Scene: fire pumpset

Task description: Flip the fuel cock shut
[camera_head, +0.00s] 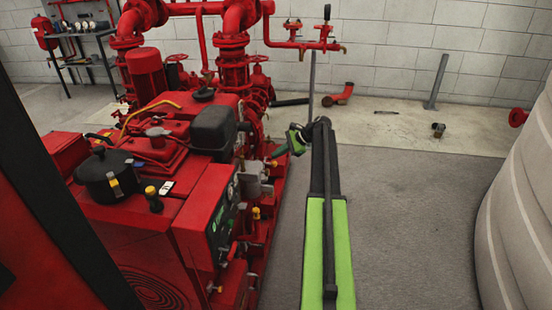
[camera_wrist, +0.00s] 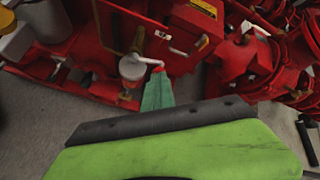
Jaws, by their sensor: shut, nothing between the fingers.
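The likely fuel cock is a small pale lever with a red tip (camera_wrist: 157,67), beside a grey-white cylindrical bowl (camera_wrist: 132,67) on the red pumpset, in the wrist view. Its exact lever position is too small to tell. My gripper (camera_wrist: 158,85) is shut and empty, its green fingers pointing at the red tip. They look very close to it; I cannot tell whether they touch. In the head view my gripper (camera_head: 285,148) is at the engine's right side, just above and right of the grey fittings (camera_head: 252,182), and partly hides that area.
The red pumpset (camera_head: 165,150) fills the left, with a black pot-shaped canister (camera_head: 107,175) and red pipes. A large pale ribbed tank (camera_head: 520,210) stands at the right. Grey floor (camera_head: 410,220) between them is clear. A pipe elbow (camera_head: 340,94) lies by the wall.

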